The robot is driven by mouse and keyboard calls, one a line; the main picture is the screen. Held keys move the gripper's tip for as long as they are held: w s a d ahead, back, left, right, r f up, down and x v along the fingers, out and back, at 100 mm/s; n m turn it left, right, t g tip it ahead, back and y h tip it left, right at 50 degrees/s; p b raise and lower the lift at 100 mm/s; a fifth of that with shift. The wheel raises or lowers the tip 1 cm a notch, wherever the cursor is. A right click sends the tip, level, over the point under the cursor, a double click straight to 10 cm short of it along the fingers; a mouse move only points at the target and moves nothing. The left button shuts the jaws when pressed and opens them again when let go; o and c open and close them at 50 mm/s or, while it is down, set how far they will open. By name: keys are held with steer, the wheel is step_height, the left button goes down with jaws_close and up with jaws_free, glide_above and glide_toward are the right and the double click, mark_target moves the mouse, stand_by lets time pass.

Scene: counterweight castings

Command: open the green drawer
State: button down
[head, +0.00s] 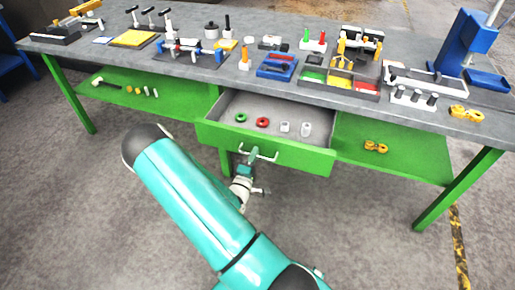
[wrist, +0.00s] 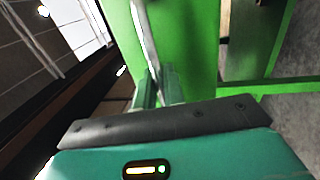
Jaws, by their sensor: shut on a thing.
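The green drawer (head: 290,153) is pulled out from under the workbench in the head view, and its grey inside shows. A green ring, a red ring (head: 262,122) and two pale small parts (head: 305,129) lie in it. My gripper (head: 254,158) is at the white handle (head: 268,156) on the drawer front, shut on it. In the wrist view the two fingers (wrist: 158,88) close around the pale handle bar (wrist: 143,35), with the green drawer front (wrist: 185,45) just beyond. The exact grip on the bar is partly hidden.
The grey benchtop (head: 225,75) carries many tools and parts, with a blue press (head: 470,40) at the right end. Green lower shelves (head: 160,100) flank the drawer. A yellow part (head: 375,146) lies on the right shelf. The floor before the bench looks clear.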

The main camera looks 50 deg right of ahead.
steer(key=shift+s+a, duration=0.1)
steer(key=shift+a, duration=0.15)
steer(key=c, duration=1.6)
jaws_free()
steer(key=v, duration=1.3)
steer(key=shift+s+a+f, duration=0.1)
steer(key=shift+s+a, duration=0.15)
steer(key=shift+a, duration=0.05)
steer(key=shift+w, duration=0.1)
